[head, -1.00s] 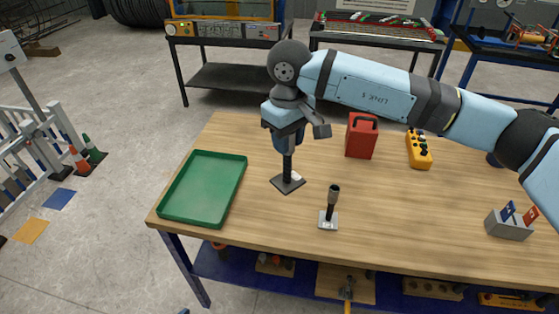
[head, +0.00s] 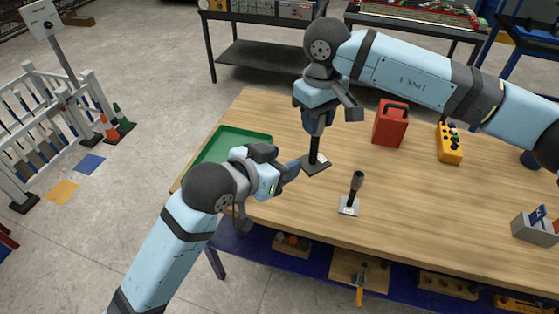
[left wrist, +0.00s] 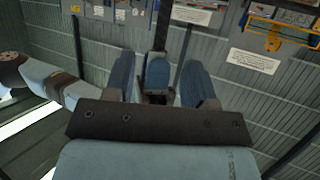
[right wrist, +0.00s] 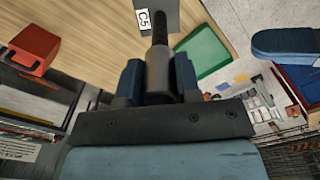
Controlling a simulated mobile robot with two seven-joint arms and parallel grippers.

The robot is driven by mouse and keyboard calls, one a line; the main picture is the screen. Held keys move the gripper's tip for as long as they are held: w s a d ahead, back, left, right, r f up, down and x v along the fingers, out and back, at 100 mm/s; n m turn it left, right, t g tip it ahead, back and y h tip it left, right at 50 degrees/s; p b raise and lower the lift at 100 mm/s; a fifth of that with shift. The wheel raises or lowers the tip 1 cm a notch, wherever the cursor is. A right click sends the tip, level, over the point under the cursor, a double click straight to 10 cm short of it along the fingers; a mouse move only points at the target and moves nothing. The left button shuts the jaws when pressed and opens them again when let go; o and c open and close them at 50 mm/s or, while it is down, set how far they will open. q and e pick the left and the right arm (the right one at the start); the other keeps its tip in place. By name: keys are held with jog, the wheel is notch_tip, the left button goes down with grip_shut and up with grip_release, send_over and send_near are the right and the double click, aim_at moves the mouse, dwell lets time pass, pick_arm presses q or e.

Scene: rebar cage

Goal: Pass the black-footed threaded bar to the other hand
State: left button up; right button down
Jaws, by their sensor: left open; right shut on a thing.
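The black-footed threaded bar (head: 314,150) hangs upright from my right gripper (head: 318,122), foot down, above the table. In the right wrist view the right fingers (right wrist: 158,80) are shut on the bar's grey sleeve (right wrist: 158,72); its thread and foot plate, with a "C5" label, extend away. My left gripper (head: 290,167) is open, just left of the bar near its foot, and apart from it as far as I can see. In the left wrist view the left fingers (left wrist: 158,75) are spread. One left finger also shows in the right wrist view (right wrist: 285,42).
A second bar on a light foot (head: 350,205) stands on the wooden table (head: 420,210) near the front. A green tray (head: 215,143) lies behind my left gripper. A red box (head: 390,125), a yellow control box (head: 449,145) and a grey holder (head: 535,229) stand to the right.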

aim_at(314, 149)
pick_arm(q)
jog(key=x, duration=1.1)
jog(key=shift+w+d, duration=0.25)
jog(key=shift+d, duration=0.1)
jog(key=shift+c, duration=0.4)
grip_shut()
pick_arm(e)
jog(key=c, duration=0.8)
grip_release()
jog(key=shift+o, duration=0.3)
jog(key=shift+a, duration=0.1)
jog(key=shift+s+a, duration=0.1)
jog(key=shift+s, duration=0.1)
